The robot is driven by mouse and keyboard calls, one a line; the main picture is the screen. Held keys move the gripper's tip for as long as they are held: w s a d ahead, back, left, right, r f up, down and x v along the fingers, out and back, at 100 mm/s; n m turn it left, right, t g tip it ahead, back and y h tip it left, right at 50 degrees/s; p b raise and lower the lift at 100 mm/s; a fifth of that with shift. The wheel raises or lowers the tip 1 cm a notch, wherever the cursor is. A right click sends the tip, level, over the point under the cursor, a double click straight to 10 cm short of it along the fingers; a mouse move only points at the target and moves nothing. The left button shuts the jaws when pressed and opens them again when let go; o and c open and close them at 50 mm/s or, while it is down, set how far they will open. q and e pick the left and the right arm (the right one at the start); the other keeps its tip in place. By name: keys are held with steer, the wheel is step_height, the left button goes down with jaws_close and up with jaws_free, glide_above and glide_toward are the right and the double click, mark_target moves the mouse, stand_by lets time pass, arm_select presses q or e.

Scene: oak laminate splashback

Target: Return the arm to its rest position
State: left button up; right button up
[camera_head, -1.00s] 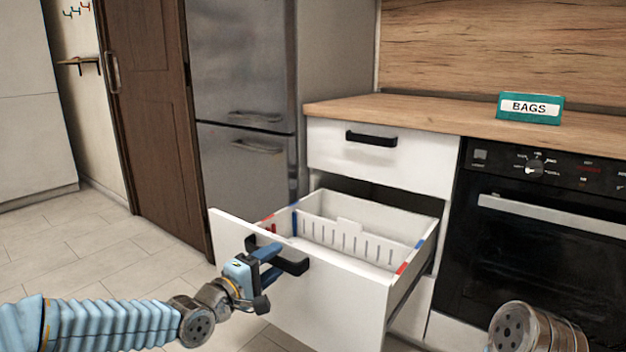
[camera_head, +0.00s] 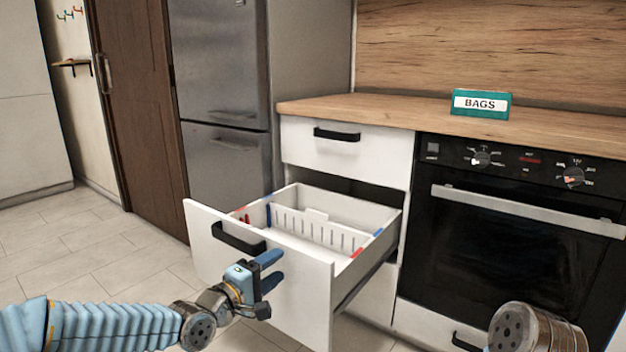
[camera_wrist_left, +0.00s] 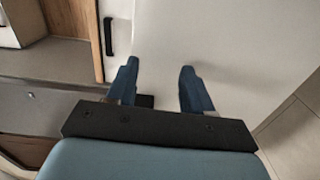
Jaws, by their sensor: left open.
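My left arm (camera_head: 95,325) comes in from the lower left and is still stretched out in front of me. Its blue-fingered gripper (camera_head: 274,268) is open and empty, in front of the white face of the pulled-out drawer (camera_head: 292,285). It is to the right of and below the drawer's black handle (camera_head: 238,238), apart from it. In the left wrist view the two blue fingers (camera_wrist_left: 158,70) are spread with nothing between them, before a pale surface. My right gripper is out of view.
The open drawer holds a white slatted divider (camera_head: 315,230). A closed drawer (camera_head: 345,145) is above it. The black oven (camera_head: 510,240) stands to the right, the fridge (camera_head: 220,80) behind. A BAGS sign (camera_head: 481,103) stands on the worktop. The floor at left (camera_head: 60,250) is clear.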

arm_select(q)
steer(key=s+d+f+m+g+y+p, duration=0.1)
steer(key=s+f+m+g+y+p, duration=0.2)
steer(key=f, duration=0.7)
steer(key=s+f+g+p, duration=0.25)
steer(key=s+f, duration=0.25)
steer(key=f, duration=0.6)
steer(key=s+a+f+m+g+y+p, duration=0.1)
steer(key=s+a+f+m+g, duration=0.1)
steer(key=s+f, duration=0.4)
steer(key=s+a+f+m+g+y+p, duration=0.2)
steer(key=s+f+m+g, duration=0.2)
steer(key=s, duration=1.1)
step_height(320, 180, down, 3)
steer(key=shift+f+g+p, duration=0.15)
steer(key=shift+g+p, duration=0.15)
steer(key=shift+g, duration=0.65)
